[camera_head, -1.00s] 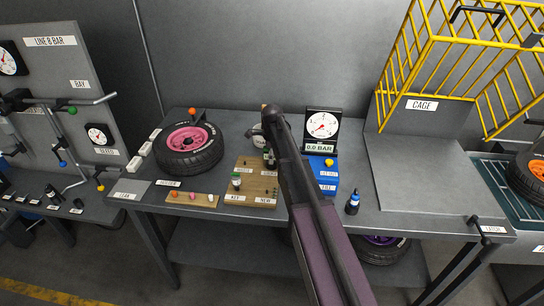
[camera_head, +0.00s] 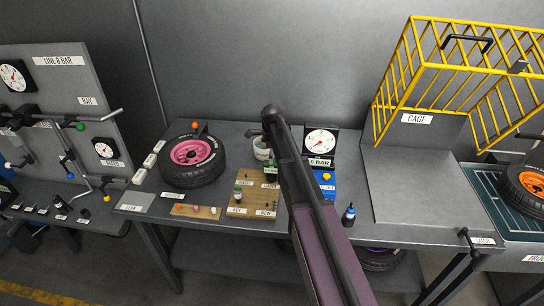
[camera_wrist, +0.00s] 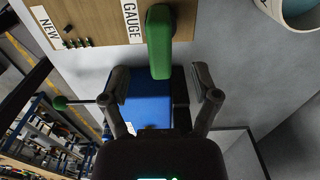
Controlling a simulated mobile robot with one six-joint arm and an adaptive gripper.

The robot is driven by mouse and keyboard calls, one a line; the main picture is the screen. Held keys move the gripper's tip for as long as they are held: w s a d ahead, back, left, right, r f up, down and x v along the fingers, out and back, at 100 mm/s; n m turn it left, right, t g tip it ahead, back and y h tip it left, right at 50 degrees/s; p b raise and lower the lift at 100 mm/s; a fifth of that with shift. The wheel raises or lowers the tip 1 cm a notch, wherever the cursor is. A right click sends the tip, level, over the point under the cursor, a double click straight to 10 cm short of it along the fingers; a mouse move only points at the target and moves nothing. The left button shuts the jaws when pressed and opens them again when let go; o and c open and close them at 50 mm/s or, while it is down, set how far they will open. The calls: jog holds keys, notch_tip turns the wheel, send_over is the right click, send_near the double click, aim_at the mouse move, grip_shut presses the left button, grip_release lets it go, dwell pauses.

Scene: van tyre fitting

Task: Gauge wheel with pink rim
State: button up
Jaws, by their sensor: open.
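The wheel with the pink rim (camera_head: 193,152) lies flat on the bench at the left in the head view, its black tyre around the rim. A round white dial (camera_head: 320,142) with a BAR readout stands on the bench right of my arm. In the wrist view, my gripper (camera_wrist: 160,82) is open, its two fingers spread apart. A green block-like grip (camera_wrist: 158,40) lies beside the GAUGE label, ahead of and between the fingertips; contact cannot be told. A blue box (camera_wrist: 150,100) shows between the fingers. My arm hides the gripper in the head view.
A wooden board (camera_head: 240,200) with labelled spots sits right of the wheel; a strip with small coloured caps (camera_head: 195,211) is in front. A white cup (camera_head: 262,148) stands behind the board. The yellow cage (camera_head: 415,75) is open at the right, its grey floor clear.

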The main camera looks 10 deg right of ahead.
notch_tip(320, 180, up, 8)
jog(key=p, duration=0.8)
jog(key=shift+r, duration=0.25)
dwell(0.7)
jog(key=s+f+n+b, duration=0.3)
jog(key=s+n, duration=0.4)
jog(key=s, duration=0.2)
jog(key=s+f+n+b, duration=0.3)
jog(key=s+n, duration=0.4)
jog(key=s, duration=0.3)
jog(key=s+f+n+b, duration=0.4)
jog(key=s+n, duration=0.3)
jog(key=s, duration=0.3)
jog(key=shift+a+n, duration=0.2)
jog(key=shift+n, duration=0.1)
jog(key=shift+f, duration=0.1)
dwell(1.2)
